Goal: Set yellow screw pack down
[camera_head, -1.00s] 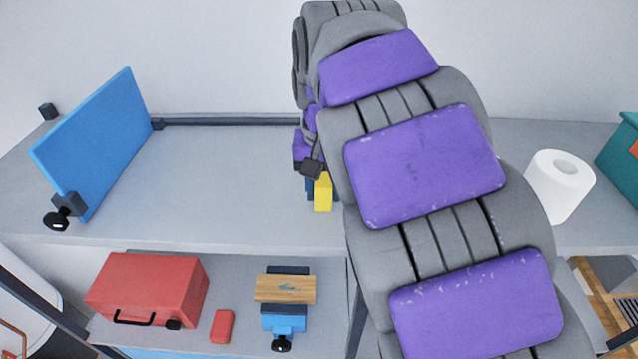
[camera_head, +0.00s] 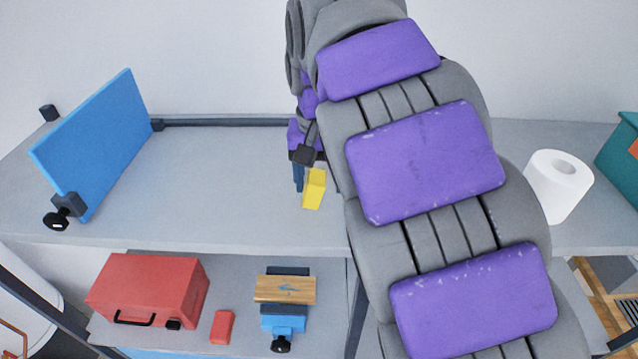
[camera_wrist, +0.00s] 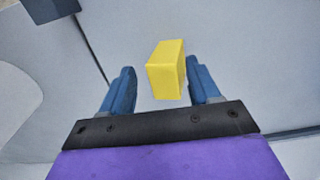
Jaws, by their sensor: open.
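The yellow screw pack (camera_head: 314,188) is a small plain yellow block at the grey worktop, left of my arm. Its lower end looks to be at the worktop, but I cannot tell whether it stands fully flat. In the wrist view the pack (camera_wrist: 165,70) lies between the blue fingers of my gripper (camera_wrist: 160,72). A clear gap shows on its left, and the right finger is close beside it; I cannot tell if they touch. My gripper (camera_head: 304,180) is open, fingers pointing down, partly hidden behind the pack in the head view.
The worktop (camera_head: 225,190) is clear between the pack and a blue upright panel (camera_head: 100,140) at left. A white paper roll (camera_head: 558,185) and a teal box (camera_head: 622,155) stand at right. A red toolbox (camera_head: 150,290) sits on the lower shelf.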

